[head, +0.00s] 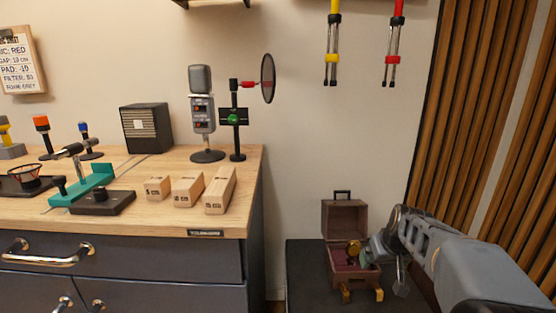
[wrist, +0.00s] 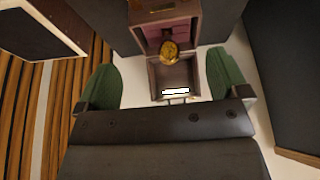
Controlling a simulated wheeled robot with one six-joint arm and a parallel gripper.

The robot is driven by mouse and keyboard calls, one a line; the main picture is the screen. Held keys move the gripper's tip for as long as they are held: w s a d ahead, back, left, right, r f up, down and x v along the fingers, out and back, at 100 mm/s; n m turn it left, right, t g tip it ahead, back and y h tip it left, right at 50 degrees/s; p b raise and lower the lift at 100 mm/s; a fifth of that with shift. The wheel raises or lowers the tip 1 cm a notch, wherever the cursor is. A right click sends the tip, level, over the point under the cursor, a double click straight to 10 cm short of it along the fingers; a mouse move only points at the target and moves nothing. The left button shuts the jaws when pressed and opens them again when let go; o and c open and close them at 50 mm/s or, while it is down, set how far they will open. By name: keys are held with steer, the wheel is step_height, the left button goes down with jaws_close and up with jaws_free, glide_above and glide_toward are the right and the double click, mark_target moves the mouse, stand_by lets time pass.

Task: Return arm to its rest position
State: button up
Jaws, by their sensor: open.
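My arm reaches in from the lower right of the head view. My gripper (head: 374,254) is at the small open case, its body covering part of the case. In the wrist view my gripper (wrist: 162,64) has its two green fingers wide apart, with nothing gripped. The brown case (head: 343,219) has its lid raised and a dark pink lining. It also shows in the wrist view (wrist: 152,79), beyond and between the fingers. A round gold piece (head: 353,247) is at the case; in the wrist view the gold piece (wrist: 170,51) appears apart from both fingers.
The case is on a dark low surface (head: 305,262) right of the wooden workbench (head: 120,219). The bench holds a microphone (head: 202,115), a pop filter (head: 267,78) and several wooden blocks (head: 187,188). Slatted wood panels (head: 470,110) stand close to my arm on the right.

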steer(key=s+a+r+p, duration=0.3)
steer(key=s+r+p, duration=0.3)
steer(key=r+p, duration=0.4)
steer(key=s+a+r+p, duration=0.4)
steer(key=s+r+p, duration=0.1)
steer(key=r+p, duration=0.5)
steer(key=s+a+r+g+p, duration=0.1)
steer(key=s+a+r+p, duration=0.3)
steer(key=r+p, duration=0.7)
steer(key=s+p, duration=0.2)
steer(key=shift+s, duration=0.35)
steer(key=shift+c, duration=0.3)
